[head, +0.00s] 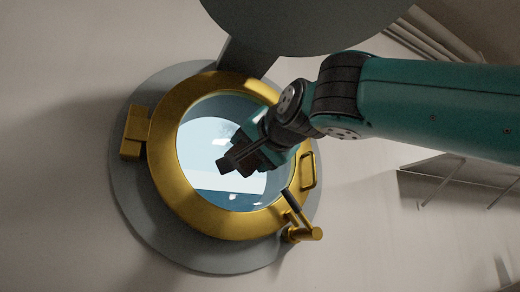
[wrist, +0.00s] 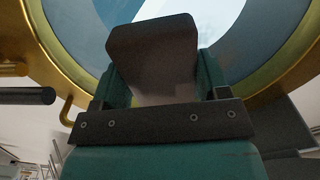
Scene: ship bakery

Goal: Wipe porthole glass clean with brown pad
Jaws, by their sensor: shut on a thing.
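The round porthole glass (head: 200,145) sits in a brass ring (head: 172,190) on the wall. Pale light and a bluish view show through it. My gripper (head: 245,157) is in front of the glass, right of its middle in the head view. It is shut on the brown pad (wrist: 153,42), which looks dark and blocky between the fingers in the wrist view. The glass (wrist: 75,22) shows behind the pad there. I cannot tell whether the pad touches the glass. My gripper hides part of the glass, and dirt on it is not clear to see.
A dark round cover (head: 310,18) is raised above the porthole on a bracket. A brass hinge (head: 135,130) stands out at the left. A latch with a dark rod (head: 292,202) and a brass handle (head: 308,170) stick out at the right. A wall shelf (head: 445,178) is further right.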

